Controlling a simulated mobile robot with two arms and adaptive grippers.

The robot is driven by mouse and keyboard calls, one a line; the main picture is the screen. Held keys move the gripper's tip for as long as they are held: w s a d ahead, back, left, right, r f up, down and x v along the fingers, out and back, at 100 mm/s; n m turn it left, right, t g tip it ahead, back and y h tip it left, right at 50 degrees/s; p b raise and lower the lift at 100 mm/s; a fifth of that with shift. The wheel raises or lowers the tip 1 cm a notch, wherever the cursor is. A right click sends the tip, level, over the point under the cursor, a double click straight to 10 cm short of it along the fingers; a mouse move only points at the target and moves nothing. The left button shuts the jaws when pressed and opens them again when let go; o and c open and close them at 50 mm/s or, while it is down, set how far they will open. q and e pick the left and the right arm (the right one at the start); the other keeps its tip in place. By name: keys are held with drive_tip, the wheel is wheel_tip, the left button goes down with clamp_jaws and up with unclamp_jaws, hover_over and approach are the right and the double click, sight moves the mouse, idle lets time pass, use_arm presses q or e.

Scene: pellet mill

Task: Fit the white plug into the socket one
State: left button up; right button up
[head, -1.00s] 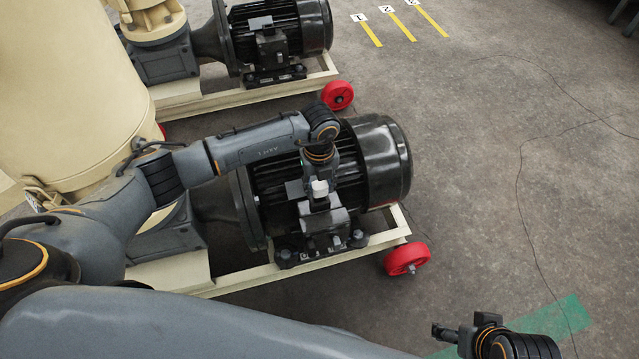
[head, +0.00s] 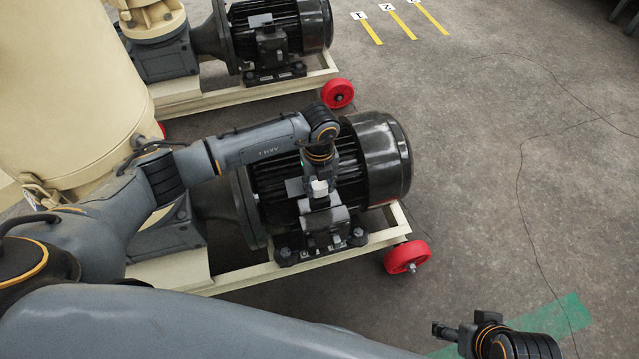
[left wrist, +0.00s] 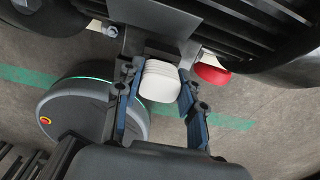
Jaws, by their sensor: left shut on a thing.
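The white plug (head: 319,188) is held in front of the near black motor's grey terminal box (head: 324,220). It also shows in the left wrist view (left wrist: 160,80), between the two fingers of my left gripper (left wrist: 160,98), which is shut on it. The plug's far end meets or lies very close to a grey part (left wrist: 150,42) of the motor; I cannot tell whether it is inside a socket. No socket opening or number on the box is visible. My right gripper (head: 447,333) hangs low at the bottom right, away from the motor; its opening is unclear.
The near motor (head: 380,155) sits on a cream frame with a red wheel (head: 407,257). A second motor (head: 282,28) stands behind it. Cream mill bodies rise at the left. Yellow floor strips (head: 403,25) with number cards lie beyond. The floor at the right is clear.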

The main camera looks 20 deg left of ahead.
use_arm(q)
drive_tip(key=shift+f+b, duration=0.3)
drive_tip(key=shift+f, duration=0.55)
idle(1.4)
idle(0.5)
drive_tip(key=o, duration=1.7)
drive_tip(key=shift+c, duration=0.2)
